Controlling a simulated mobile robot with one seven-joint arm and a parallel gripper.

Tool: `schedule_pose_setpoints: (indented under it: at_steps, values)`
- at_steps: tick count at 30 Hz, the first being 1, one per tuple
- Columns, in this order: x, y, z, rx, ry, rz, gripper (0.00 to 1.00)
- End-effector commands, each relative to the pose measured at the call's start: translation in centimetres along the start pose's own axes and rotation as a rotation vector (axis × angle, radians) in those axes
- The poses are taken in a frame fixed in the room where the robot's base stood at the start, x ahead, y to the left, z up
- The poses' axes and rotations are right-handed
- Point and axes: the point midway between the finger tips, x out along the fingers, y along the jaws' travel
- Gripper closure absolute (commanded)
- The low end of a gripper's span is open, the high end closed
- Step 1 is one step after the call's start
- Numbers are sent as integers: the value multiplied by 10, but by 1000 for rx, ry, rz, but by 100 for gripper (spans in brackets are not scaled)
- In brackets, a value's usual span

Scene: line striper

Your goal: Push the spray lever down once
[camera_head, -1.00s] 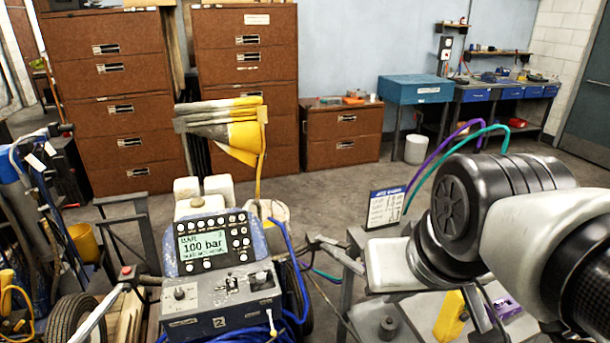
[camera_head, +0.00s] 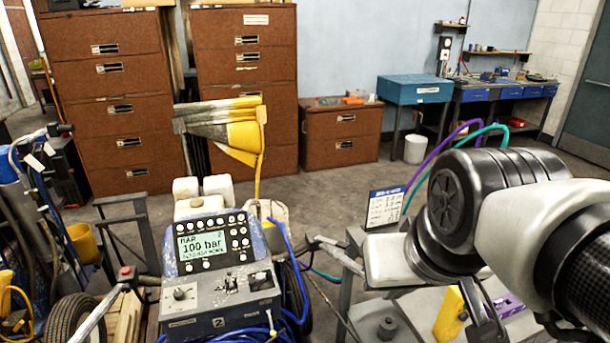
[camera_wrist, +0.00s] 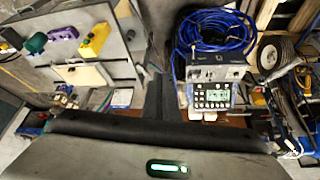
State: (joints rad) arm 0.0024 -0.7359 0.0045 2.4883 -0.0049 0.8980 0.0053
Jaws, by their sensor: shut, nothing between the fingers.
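The line striper's grey console (camera_head: 222,308) stands at the lower middle of the head view, with a display reading 100 bar (camera_head: 203,246) behind it. Small levers (camera_head: 231,284) stick up from the console top; I cannot tell which is the spray lever. The console (camera_wrist: 215,73) also shows upside down in the wrist view, right of my gripper. My gripper (camera_wrist: 161,75) shows as a narrow dark shape with its fingers together, holding nothing. It is apart from the console. In the head view my arm reaches in from the right and the fingertips are not clear.
A grey table (camera_head: 402,329) right of the striper bears a yellow object (camera_head: 449,315) and a purple one (camera_head: 508,305). Blue hose (camera_wrist: 205,35) lies coiled by the console. A striper handle with a red button (camera_head: 126,271) juts out left. Brown cabinets (camera_head: 247,75) stand behind.

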Motion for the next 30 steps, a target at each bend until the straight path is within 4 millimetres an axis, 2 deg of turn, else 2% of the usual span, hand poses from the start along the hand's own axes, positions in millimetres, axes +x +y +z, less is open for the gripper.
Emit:
schedule_pose_setpoints:
  at_steps: [5, 8, 14, 21, 26, 30]
  values:
    - [4, 4, -39, -6, -14, 47, 100]
    - [12, 4, -76, -13, -22, 82, 100]
    - [46, 0, -153, -28, -31, 123, 100]
    - [113, -13, -234, -24, -32, 115, 100]
    - [170, -21, -277, 3, -30, 82, 100]
    - [226, -26, -307, 48, -27, 41, 100]
